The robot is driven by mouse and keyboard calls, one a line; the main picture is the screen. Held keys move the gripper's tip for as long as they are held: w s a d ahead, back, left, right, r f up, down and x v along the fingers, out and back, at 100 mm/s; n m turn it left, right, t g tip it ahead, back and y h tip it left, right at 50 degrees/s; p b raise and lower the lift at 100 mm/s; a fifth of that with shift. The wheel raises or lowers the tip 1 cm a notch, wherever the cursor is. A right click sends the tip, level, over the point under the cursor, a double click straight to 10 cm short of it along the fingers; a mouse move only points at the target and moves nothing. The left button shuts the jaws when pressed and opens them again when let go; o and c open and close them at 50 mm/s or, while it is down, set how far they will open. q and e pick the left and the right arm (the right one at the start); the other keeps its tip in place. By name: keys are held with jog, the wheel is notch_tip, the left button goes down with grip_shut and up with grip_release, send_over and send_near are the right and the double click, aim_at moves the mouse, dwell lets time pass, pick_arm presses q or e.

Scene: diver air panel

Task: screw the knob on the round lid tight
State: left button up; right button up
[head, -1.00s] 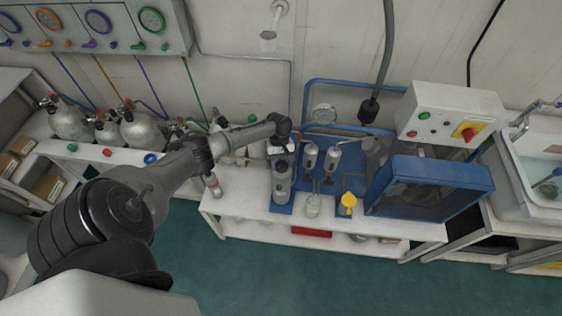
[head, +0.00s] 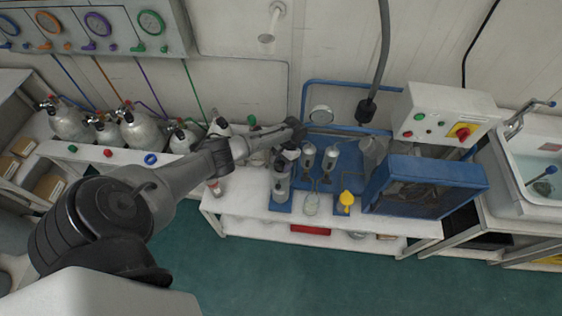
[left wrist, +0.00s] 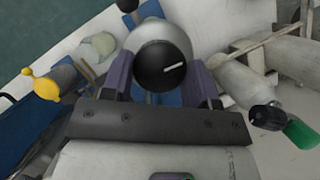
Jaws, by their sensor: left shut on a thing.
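In the left wrist view a round black knob (left wrist: 163,66) with a white line on its face sits on the pale grey round lid (left wrist: 160,30) of a canister. My left gripper (left wrist: 162,80) has its two purple fingers on either side of the knob and is shut on it. In the head view the grey canister (head: 281,185) stands upright on a blue base on the white bench, with my left gripper (head: 289,150) over its top. The knob is hidden there. The white line points to the right and slightly up in the wrist view. My right gripper is not in view.
Beside the canister are two smaller grey cylinders (head: 330,158), a glass jar (head: 311,204) and a yellow-topped item (head: 346,200). A blue-framed box (head: 425,185) stands to the right under a control box (head: 448,118). Several gas bottles (head: 142,130) stand at the left.

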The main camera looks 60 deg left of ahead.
pick_arm(q)
jog(key=m+y+p, duration=0.1)
jog(key=m, duration=0.3)
jog(key=shift+d+r+m+y+p, duration=0.1)
jog(key=shift+m+y+p, duration=0.2)
jog(key=shift+y+p, duration=0.1)
jog(key=m+y+p, duration=0.1)
jog(key=m, duration=0.2)
jog(key=shift+d+m+p, duration=0.1)
jog(key=shift+m+p, duration=0.25)
jog(key=shift+m, duration=0.05)
jog(key=m+t+y+p, duration=0.1)
jog(key=m, duration=0.2)
jog(key=m+t+y+p, duration=0.1)
jog(key=m+p, duration=0.1)
jog(key=m, duration=0.1)
jog(key=shift+s+d, duration=0.1)
jog(key=shift+s, duration=0.05)
jog(key=shift+m+t+y+p, duration=0.3)
jog(key=shift+m+p, duration=0.05)
jog(key=shift+m, duration=1.05)
jog(key=o, duration=0.9)
jog(key=shift+o, duration=0.2)
